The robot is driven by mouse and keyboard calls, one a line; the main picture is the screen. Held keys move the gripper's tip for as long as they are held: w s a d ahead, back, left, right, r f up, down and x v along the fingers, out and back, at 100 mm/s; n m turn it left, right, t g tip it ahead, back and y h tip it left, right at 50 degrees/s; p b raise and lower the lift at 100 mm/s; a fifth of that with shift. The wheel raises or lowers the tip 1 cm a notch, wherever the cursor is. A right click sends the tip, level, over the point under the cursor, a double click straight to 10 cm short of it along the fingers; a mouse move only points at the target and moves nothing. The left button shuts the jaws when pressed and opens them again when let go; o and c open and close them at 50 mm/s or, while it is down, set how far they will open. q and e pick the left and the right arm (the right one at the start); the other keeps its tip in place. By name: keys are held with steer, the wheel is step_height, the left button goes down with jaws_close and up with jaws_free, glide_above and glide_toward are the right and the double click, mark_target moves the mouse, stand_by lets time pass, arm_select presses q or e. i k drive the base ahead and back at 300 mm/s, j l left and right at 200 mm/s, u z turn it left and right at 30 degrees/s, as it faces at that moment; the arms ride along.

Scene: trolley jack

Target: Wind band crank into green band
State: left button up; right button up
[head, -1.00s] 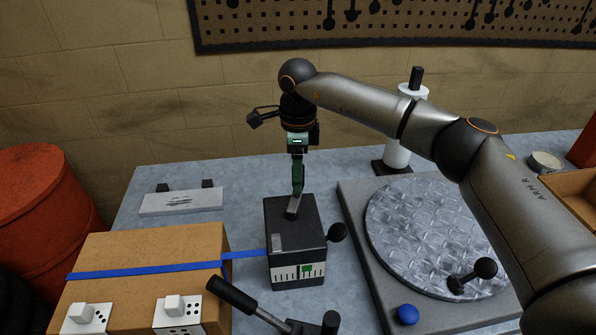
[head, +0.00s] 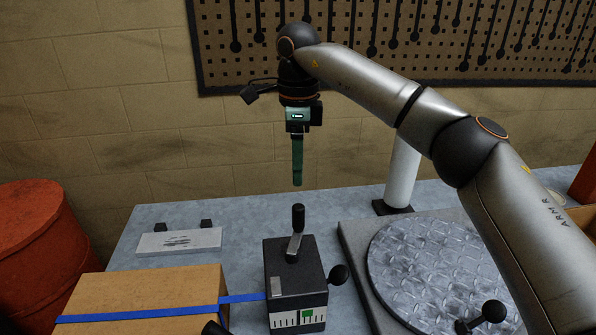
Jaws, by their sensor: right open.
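The band crank (head: 297,238) sits on top of a black box (head: 293,262), with its black handle standing upright on a short metal arm. The green band (head: 308,315) is a small green patch on the white ticked scale on the box's front. I cannot make out a pointer on the scale. A blue strap (head: 240,299) runs from the box's left side to a cardboard box. My right gripper (head: 297,182) is open and empty, pointing down above the crank handle, apart from it. My left gripper is not in view.
The cardboard box (head: 140,295) is at the lower left. A black side knob (head: 339,275) sticks out of the black box's right side. A round metal plate (head: 430,270) lies to the right, with a white post (head: 402,172) behind it. A pale plate (head: 180,241) lies at the back left.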

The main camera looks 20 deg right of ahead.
mark_target(295, 232)
steer(key=k, duration=1)
